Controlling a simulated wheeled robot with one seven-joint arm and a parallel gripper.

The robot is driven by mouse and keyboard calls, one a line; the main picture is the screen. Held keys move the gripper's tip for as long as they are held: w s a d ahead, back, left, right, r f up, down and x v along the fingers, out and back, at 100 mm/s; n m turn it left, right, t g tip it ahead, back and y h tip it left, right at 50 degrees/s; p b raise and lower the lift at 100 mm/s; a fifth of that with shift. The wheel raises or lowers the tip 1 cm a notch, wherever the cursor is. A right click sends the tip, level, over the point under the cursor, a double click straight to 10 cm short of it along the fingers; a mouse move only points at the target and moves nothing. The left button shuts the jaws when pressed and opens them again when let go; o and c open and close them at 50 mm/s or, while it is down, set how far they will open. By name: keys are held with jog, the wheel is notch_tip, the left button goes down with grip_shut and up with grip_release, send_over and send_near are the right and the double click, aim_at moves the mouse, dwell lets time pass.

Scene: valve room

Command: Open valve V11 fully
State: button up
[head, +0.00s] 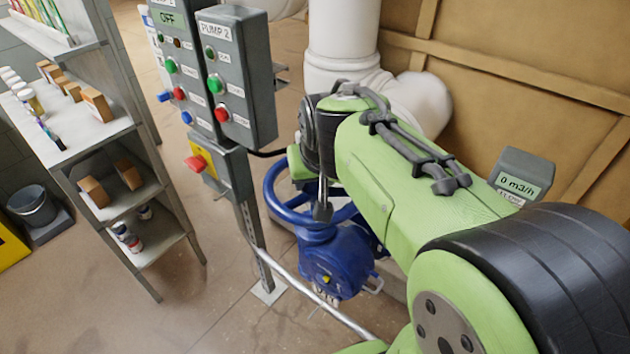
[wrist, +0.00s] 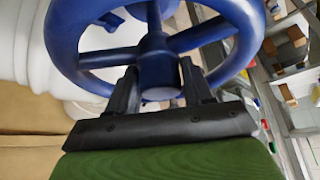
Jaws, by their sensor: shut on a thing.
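A blue handwheel (head: 284,190) with its blue valve body (head: 338,262) stands in the middle of the head view, partly hidden behind my green arm. In the wrist view the wheel's rim (wrist: 246,30), spokes and round hub (wrist: 158,70) fill the upper middle. My gripper (wrist: 160,88) has its two black fingers on either side of the hub, below the spokes. It is shut on the handwheel's hub. In the head view my gripper (head: 322,208) is mostly hidden by the arm, near the wheel.
A pump control panel (head: 237,75) on a post stands just left of the wheel, with a red emergency button (head: 195,163) below it. A shelf (head: 95,140) with boxes and bottles is farther left. A white pipe (head: 343,35) rises behind. A flow display (head: 520,183) reads 0 m3/h.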

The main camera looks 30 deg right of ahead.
jog(key=n+y, duration=0.2)
jog(key=n, duration=0.2)
jog(key=shift+n, duration=0.3)
jog(key=n+y+p, duration=0.1)
jog(key=n, duration=0.1)
jog(key=n+y+p, duration=0.1)
jog(key=n+p, duration=0.1)
jog(key=n, duration=0.1)
jog(key=shift+d+r+y, duration=0.15)
jog(key=shift+y, duration=0.25)
jog(key=shift+n+g+y+p, duration=0.4)
jog(key=shift+n+g+p, duration=0.1)
jog(key=shift+n, duration=0.7)
jog(key=n+p, duration=0.1)
jog(key=n, duration=0.1)
jog(key=n+g+y+p, duration=0.1)
jog(key=n, duration=0.1)
jog(key=shift+r+g+p, duration=0.15)
jog(key=shift+g+p, duration=0.15)
jog(key=shift+p, duration=0.1)
jog(key=n+g+p, duration=0.1)
jog(key=n, duration=0.1)
jog(key=shift+n+y, duration=0.3)
jog(key=shift+w+f+n+g+p, duration=0.15)
jog(key=shift+n+g, duration=0.15)
jog(key=shift+n, duration=0.3)
jog(key=shift+s+f+n+g+p, duration=0.15)
jog(key=shift+n+g, duration=0.15)
jog(key=shift+n, duration=0.3)
jog(key=o, duration=1)
